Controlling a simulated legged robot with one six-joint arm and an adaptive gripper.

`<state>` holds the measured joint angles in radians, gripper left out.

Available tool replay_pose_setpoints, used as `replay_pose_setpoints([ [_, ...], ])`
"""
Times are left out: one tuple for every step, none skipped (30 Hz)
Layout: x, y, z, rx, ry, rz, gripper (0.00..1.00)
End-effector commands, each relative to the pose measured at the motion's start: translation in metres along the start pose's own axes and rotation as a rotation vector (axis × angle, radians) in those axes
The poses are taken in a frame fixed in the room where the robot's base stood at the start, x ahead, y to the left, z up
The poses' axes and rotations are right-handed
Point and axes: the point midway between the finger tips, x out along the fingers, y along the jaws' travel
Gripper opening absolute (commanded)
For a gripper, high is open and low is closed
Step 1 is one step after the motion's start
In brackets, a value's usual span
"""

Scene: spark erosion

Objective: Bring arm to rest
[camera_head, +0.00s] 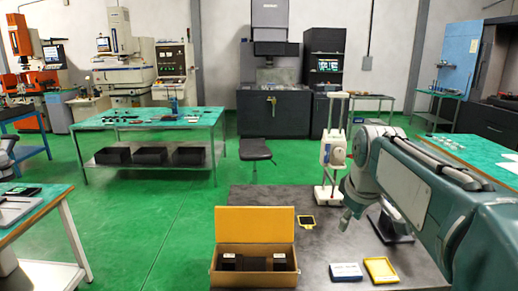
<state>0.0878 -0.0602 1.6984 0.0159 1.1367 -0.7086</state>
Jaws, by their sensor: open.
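My arm, teal and pale grey, reaches in from the right edge over the dark table (305,205). It is bent, with its wrist near the middle right of the view. My gripper (347,217) is small at the arm's far end and points down above the table. It is open, with nothing seen in it. The forearm hides part of the table's right side and a dark object (400,236) under it.
A white upright device (333,153) stands close behind my gripper. An open yellow box (254,222) with dark blocks, a blue-white case (346,272) and a yellow tray (381,270) lie in front. Green floor (150,225) is clear at left.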

Motion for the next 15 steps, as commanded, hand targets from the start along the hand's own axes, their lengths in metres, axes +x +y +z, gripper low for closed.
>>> replay_pose_setpoints([
  [-0.006,-0.015,0.012,0.04,0.011,0.007,0.51],
  [-0.009,-0.023,0.019,0.069,0.015,0.009,0.51],
  [-0.011,-0.033,0.029,0.107,0.023,0.013,0.51],
  [-0.012,-0.041,0.036,0.136,0.028,0.015,0.51],
  [-0.013,-0.049,0.044,0.165,0.033,0.017,0.51],
  [-0.014,-0.059,0.054,0.203,0.041,0.02,0.51],
  [-0.014,-0.067,0.062,0.231,0.047,0.021,0.51],
  [-0.014,-0.075,0.07,0.26,0.053,0.023,0.51],
  [-0.013,-0.086,0.081,0.297,0.06,0.024,0.51],
  [-0.012,-0.093,0.089,0.326,0.066,0.025,0.51],
  [-0.01,-0.101,0.097,0.355,0.073,0.027,0.51],
  [-0.008,-0.111,0.108,0.394,0.08,0.027,0.51],
  [-0.006,-0.119,0.116,0.422,0.087,0.027,0.51],
  [-0.003,-0.126,0.124,0.449,0.094,0.028,0.51],
  [0.001,-0.135,0.134,0.483,0.1,0.027,0.51],
])
